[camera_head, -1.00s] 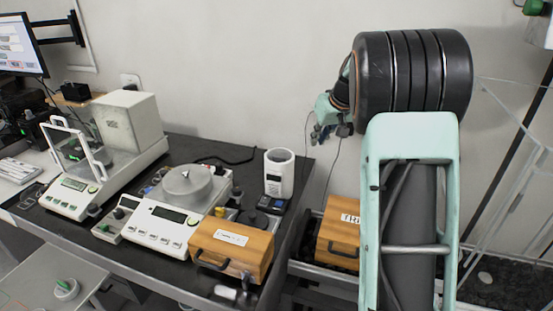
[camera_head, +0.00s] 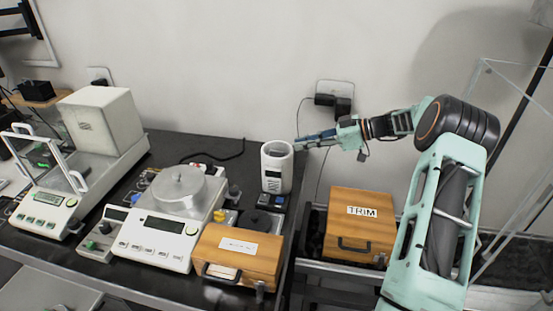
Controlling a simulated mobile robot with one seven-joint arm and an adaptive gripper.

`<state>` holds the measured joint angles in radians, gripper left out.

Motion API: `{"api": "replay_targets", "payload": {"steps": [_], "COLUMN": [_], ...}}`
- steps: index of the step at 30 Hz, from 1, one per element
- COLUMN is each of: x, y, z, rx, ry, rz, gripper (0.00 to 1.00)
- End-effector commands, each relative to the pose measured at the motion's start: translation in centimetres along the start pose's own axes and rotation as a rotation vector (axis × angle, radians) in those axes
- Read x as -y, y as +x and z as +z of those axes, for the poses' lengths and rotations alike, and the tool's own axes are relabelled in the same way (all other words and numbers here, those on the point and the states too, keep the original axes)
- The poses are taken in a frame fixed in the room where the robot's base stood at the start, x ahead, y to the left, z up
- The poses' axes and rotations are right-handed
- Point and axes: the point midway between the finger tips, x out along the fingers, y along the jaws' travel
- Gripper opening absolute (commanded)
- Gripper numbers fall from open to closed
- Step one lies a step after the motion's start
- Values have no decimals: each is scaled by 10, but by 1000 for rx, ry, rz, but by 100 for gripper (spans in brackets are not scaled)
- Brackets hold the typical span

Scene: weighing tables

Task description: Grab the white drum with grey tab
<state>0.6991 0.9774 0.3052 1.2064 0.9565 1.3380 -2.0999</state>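A white drum (camera_head: 277,180) stands upright on the dark table, with an open-looking top and dark markings on its front. I cannot clearly make out a grey tab on it. My gripper (camera_head: 301,142) points left, its fingertips close to the right side of the drum's rim in the picture. I cannot tell whether they touch it or how far apart in depth they are. The fingers are small and seen edge-on, so their opening is unclear. No held object shows.
A small dark device (camera_head: 271,202) lies in front of the drum. A wooden case (camera_head: 238,255) and a balance with a round pan (camera_head: 180,188) stand to the left. A wooden TRIM box (camera_head: 360,232) sits to the right below my arm. The wall is close behind.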

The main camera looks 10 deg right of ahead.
Motion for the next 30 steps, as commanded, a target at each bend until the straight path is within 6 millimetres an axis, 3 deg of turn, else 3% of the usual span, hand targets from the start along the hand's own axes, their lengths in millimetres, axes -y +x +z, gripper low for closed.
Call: {"api": "replay_targets", "payload": {"steps": [6, 14, 21, 30], "x": [1, 0, 0, -1], "y": [36, 58, 93, 99], "z": [-1, 1, 3, 4], "rx": [3, 5, 5, 6], "ry": [2, 2, 3, 2], "rz": [-4, -3, -4, -1], "gripper": [10, 10, 10, 7]}}
